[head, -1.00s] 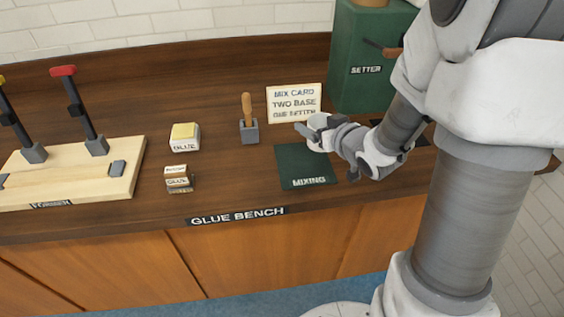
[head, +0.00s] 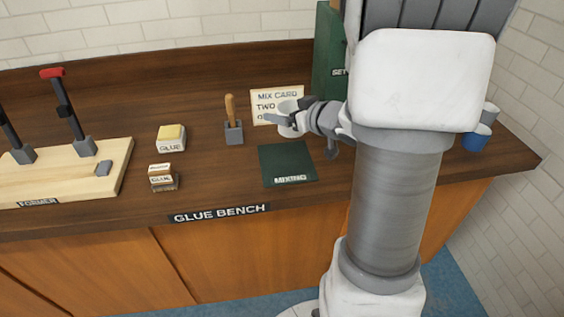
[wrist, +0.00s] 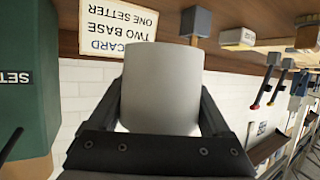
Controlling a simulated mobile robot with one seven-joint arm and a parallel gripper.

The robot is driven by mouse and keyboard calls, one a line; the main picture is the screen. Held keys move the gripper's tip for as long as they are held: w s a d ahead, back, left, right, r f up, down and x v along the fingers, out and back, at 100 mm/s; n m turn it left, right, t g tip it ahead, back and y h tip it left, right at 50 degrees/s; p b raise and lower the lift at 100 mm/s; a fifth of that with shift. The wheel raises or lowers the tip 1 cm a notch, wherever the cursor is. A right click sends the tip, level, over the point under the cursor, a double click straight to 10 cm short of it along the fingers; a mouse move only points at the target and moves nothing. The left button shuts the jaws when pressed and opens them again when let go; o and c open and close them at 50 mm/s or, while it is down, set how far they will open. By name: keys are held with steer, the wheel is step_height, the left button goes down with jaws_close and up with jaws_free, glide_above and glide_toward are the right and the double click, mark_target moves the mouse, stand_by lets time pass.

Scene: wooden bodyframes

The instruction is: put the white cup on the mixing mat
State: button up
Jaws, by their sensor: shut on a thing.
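The white cup (wrist: 162,85) is between the two fingers of my gripper (wrist: 160,110), which is shut on it, in the wrist view. In the head view the cup (head: 287,117) shows in part behind my gripper (head: 290,122), above the back part of the mixing mat and in front of the mix card. The mixing mat (head: 286,160) is a dark green square with a MIXING label along its front edge. Its surface is bare. Whether the cup touches anything below is hard to tell.
The mix card (head: 272,98) stands behind the cup. A brush in a grey holder (head: 234,132) stands left of the mat. Glue blocks (head: 171,139) and the former board (head: 70,175) are further left. The green setter box (head: 328,60) is behind, and blue cups (head: 477,137) stand at right.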

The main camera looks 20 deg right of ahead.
steer(key=s+d+h, duration=0.1)
steer(key=s+d, duration=0.3)
steer(key=d, duration=0.5)
steer(key=b, duration=0.5)
glide_above(280, 153)
steer(key=shift+m, duration=0.4)
step_height(280, 153, down, 6)
steer(key=shift+f, duration=0.2)
steer(key=shift+f+b, duration=0.6)
steer(key=shift+f, duration=1.35)
steer(key=shift+f, duration=0.1)
steer(key=shift+f, duration=0.15)
steer(key=o, duration=1.5)
steer(key=shift+r, duration=0.2)
